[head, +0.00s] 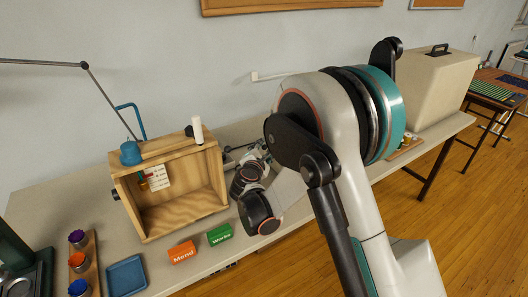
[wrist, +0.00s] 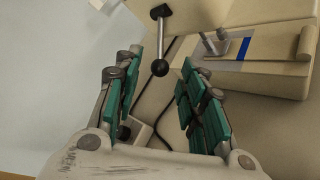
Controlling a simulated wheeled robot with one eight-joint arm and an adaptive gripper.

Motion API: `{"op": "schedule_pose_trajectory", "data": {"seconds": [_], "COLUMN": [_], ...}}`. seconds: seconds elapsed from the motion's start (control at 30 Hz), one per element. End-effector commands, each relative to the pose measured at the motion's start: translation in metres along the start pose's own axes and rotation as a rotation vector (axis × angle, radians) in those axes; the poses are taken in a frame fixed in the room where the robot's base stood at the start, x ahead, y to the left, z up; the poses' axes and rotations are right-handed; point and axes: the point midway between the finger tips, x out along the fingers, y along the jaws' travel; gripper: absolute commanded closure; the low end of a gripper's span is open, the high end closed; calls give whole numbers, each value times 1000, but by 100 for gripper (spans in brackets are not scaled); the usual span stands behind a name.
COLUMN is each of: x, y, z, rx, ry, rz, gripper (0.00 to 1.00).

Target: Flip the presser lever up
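My gripper (wrist: 161,78) is open, with teal-padded fingers to the left and right of the knob. The knob lies between the fingertips in the picture; I cannot tell its depth from them, and no contact shows. In the head view my arm and the wooden box hide most of the machine, and the lever cannot be made out.
An open wooden box (head: 150,221) stands left of my arm on the table, with a white spool (head: 197,130) on top. Orange (head: 182,253) and green (head: 219,235) blocks lie in front. A blue tray (head: 127,275) is at left. A beige case (head: 440,88) stands at right.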

Motion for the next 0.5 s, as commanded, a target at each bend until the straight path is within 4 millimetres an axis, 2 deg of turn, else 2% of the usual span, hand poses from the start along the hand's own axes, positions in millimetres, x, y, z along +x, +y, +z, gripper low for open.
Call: {"op": "schedule_pose_trajectory", "data": {"seconds": [0.03, 0.2, 0.5], "x": [9, 27, 34], "y": [-2, -1, 0], "z": [-1, 0, 0], "rx": [0, 1, 0], "ry": [-1, -1, 0], "rz": [-1, 0, 0], "gripper": [62, 62, 62]}}
